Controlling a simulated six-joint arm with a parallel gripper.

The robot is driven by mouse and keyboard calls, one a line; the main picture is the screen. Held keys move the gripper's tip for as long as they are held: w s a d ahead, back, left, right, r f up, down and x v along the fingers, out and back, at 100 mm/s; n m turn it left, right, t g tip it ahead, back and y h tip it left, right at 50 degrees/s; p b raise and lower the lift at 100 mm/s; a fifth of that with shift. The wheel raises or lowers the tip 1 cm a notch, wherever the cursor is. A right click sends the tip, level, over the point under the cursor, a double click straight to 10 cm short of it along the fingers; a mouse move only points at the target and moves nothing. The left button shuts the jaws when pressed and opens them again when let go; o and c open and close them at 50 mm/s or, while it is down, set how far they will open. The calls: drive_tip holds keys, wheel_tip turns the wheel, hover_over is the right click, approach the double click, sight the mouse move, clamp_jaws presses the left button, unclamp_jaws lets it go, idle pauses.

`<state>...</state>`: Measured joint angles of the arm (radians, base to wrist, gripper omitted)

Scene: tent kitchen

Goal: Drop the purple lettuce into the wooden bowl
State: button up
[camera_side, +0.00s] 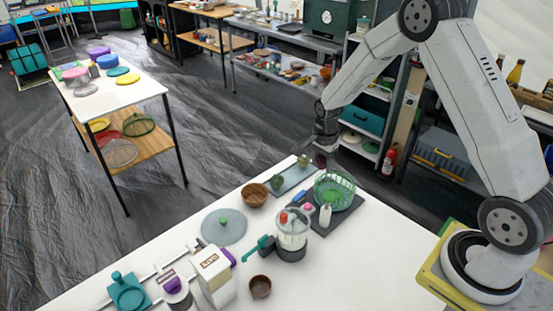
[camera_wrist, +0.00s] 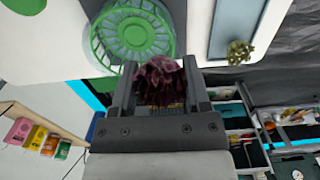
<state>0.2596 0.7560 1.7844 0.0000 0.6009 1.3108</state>
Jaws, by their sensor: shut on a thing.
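The purple lettuce (camera_wrist: 158,80) is a dark, ruffled clump held between the two fingers of my gripper (camera_wrist: 159,64) in the wrist view. In the side view my gripper (camera_side: 323,146) hangs above the far edge of the white table, with the lettuce (camera_side: 320,160) small and dark below it. A brown wooden bowl (camera_side: 254,195) stands on the table to the left of and nearer than my gripper, apart from it. A smaller, darker brown bowl (camera_side: 260,286) stands near the front. The bowls do not show in the wrist view.
A green wire basket (camera_side: 335,189) stands on a dark board just right of my gripper. A blue-grey tray (camera_side: 292,175) with a green item lies between bowl and basket. A clear-jarred blender (camera_side: 291,230), a round glass lid (camera_side: 223,226) and a white carton-like box (camera_side: 212,274) stand nearer.

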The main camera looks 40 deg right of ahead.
drive_tip(key=w+a+r, duration=0.2)
drive_tip(key=w+a, duration=1)
drive_tip(key=a, duration=0.1)
drive_tip(key=shift+w+a, duration=0.2)
drive_tip(key=shift+a, duration=0.05)
drive_tip(key=shift+f, duration=3)
drive_tip(key=o, duration=1)
